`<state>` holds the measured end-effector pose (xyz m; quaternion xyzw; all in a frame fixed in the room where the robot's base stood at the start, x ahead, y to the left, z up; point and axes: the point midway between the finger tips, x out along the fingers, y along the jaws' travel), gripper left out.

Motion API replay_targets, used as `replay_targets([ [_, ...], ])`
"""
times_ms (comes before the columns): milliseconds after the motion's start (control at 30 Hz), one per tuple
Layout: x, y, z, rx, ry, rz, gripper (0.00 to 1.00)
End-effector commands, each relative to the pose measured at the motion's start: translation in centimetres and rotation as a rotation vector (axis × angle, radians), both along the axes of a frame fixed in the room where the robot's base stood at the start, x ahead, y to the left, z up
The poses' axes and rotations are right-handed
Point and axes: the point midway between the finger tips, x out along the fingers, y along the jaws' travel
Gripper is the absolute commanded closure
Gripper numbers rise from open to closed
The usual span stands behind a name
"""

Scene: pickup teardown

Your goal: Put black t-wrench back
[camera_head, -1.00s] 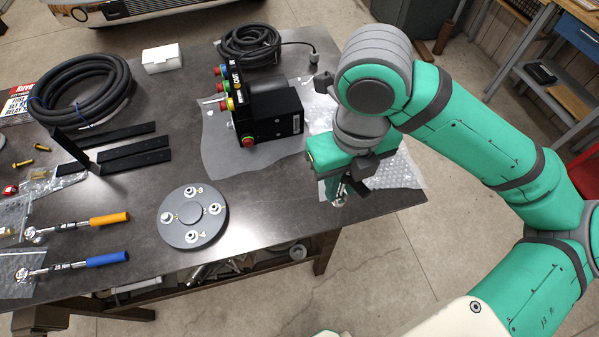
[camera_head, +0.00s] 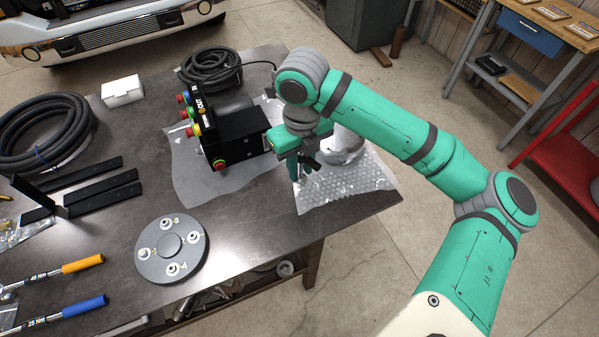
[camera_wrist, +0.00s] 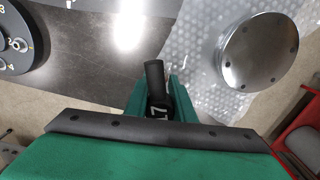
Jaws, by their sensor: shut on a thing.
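The black t-wrench (camera_wrist: 154,80) shows in the wrist view as a short black shaft marked 17 between the green fingers of my gripper (camera_wrist: 160,102). My gripper is shut on it. In the head view my gripper (camera_head: 304,172) points down above the left part of the bubble wrap near the table's right end. Only a small dark part of the wrench shows there; the rest is hidden by the gripper.
A metal dome (camera_head: 342,146) rests on bubble wrap (camera_head: 358,184) beside my gripper. A black control box (camera_head: 240,135) stands to the left. A grey disc (camera_head: 150,268) with numbered studs and two torque wrenches lie farther left. Table (camera_head: 235,217) is bare between.

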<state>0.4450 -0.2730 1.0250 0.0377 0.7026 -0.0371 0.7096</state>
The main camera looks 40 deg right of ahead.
Motion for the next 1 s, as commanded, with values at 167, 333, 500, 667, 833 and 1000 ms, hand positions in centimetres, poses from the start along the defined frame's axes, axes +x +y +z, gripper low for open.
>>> replay_targets([
  [167,0.6,-0.3,-0.7,0.000,-0.001,0.000,1.00],
  [333,1.1,-0.6,-2.4,0.000,0.001,0.001,1.00],
  [500,1.1,-0.6,-4.4,-0.001,0.000,0.001,1.00],
  [667,1.2,-0.6,-4.5,-0.001,-0.002,0.001,1.00],
  [833,1.1,-0.6,-4.7,0.000,-0.001,0.001,1.00],
  [1000,1.1,-0.6,-4.8,0.000,-0.001,0.001,0.59],
])
